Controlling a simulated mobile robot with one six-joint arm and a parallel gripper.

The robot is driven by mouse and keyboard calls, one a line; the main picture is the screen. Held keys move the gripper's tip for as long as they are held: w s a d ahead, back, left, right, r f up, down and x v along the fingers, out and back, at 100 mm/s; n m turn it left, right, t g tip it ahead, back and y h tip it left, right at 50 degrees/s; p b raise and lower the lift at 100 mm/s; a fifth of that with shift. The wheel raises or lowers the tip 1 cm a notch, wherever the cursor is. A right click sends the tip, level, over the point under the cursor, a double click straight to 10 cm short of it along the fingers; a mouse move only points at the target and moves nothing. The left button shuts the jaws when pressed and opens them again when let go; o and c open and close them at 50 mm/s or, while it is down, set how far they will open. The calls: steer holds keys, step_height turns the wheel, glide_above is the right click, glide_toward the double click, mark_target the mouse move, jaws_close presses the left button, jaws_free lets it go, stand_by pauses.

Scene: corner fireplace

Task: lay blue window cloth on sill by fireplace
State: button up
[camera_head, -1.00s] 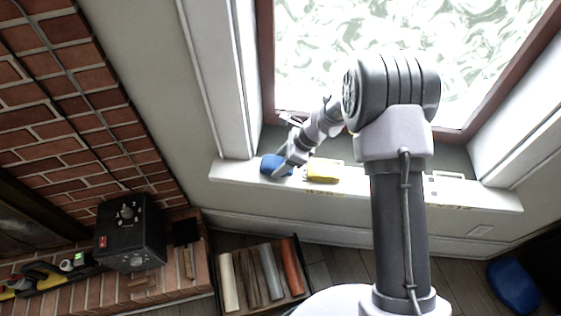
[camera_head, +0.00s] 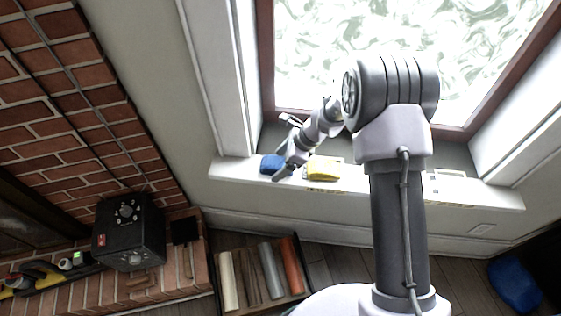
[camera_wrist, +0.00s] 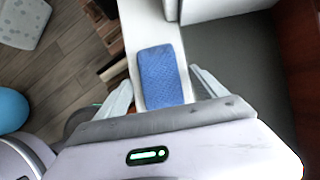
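The blue cloth (camera_head: 271,164) lies on the left end of the white sill (camera_head: 235,172), beside the brick fireplace (camera_head: 85,110). My gripper (camera_head: 284,172) is just right of the cloth, low over the sill. In the wrist view the blue cloth (camera_wrist: 162,76) lies flat on the white sill (camera_wrist: 148,24). The two fingers of my gripper (camera_wrist: 165,92) stand wide apart on either side of it, with gaps between them and the cloth. The cloth's near end is hidden behind my gripper body.
A yellow cloth (camera_head: 323,168) lies on the sill right of my gripper. The window frame (camera_head: 267,60) rises behind. A black box with knobs (camera_head: 128,230) stands on the hearth at left. A crate of logs (camera_head: 262,272) is on the floor below the sill.

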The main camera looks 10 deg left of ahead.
steer(key=p+v, duration=0.7)
steer(key=v, duration=1)
steer(key=shift+d+r, duration=0.2)
steer(key=shift+r, duration=0.1)
steer(key=s+d+r+n+t+h, duration=0.1)
steer(key=s+d+r+n, duration=0.1)
steer(key=s+r+n, duration=0.5)
steer(key=s+d+r+t+h, duration=0.15)
steer(key=s+r, duration=0.25)
steer(key=r, duration=0.8)
steer(key=s+d+r+n+t, duration=0.1)
steer(key=s+d+r+n, duration=0.1)
steer(key=s, duration=0.5)
steer(key=s+d+r+n+t+h, duration=0.1)
steer(key=s+d+n+t, duration=0.1)
steer(key=s, duration=0.5)
steer(key=d+n, duration=0.1)
steer(key=n, duration=0.1)
steer(key=shift+s+r+n, duration=0.3)
steer(key=shift+s+r, duration=0.05)
steer(key=shift+s, duration=0.05)
